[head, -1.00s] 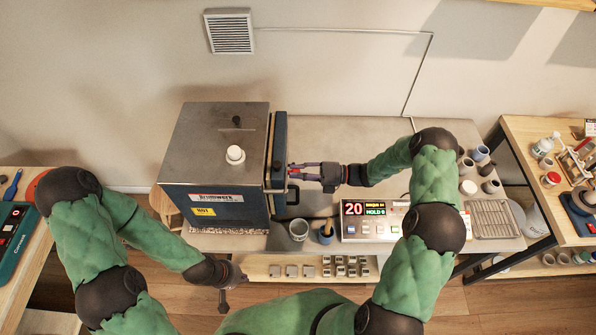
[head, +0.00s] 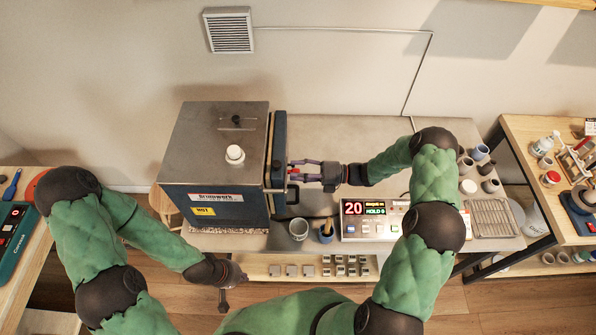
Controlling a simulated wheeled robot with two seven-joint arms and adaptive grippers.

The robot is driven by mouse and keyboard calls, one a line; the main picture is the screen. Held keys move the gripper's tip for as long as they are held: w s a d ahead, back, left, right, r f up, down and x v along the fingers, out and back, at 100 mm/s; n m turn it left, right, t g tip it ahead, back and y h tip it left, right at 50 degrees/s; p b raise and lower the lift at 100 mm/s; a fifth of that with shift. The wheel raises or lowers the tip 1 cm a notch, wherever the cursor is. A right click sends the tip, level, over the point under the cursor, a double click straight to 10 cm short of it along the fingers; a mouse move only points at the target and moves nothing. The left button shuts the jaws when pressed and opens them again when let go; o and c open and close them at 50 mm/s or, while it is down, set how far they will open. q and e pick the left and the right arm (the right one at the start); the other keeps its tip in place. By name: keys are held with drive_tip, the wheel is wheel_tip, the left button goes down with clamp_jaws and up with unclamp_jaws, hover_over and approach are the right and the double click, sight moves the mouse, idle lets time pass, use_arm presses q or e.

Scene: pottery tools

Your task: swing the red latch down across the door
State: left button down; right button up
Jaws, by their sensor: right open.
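The kiln (head: 205,150) is a dark blue box with a grey metal top, standing on the bench. Its door (head: 279,150) is a dark upright slab on the right side and looks closed against the body. A small patch of the red latch (head: 293,171) shows at the door's outer face; the rest is hidden or too small to make out. My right gripper (head: 298,170) is open, reaching left, with its fingertips at the red latch. I cannot tell whether they touch it. My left gripper (head: 224,301) hangs low in front of the bench, away from the kiln; its jaws are unclear.
A controller box (head: 371,220) with a red display stands right of the door. A wire rack (head: 492,219) and small pots are farther right. The bench behind my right forearm is clear.

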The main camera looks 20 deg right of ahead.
drive_tip(key=v, duration=1.2)
drive_tip(key=shift+w, duration=0.15)
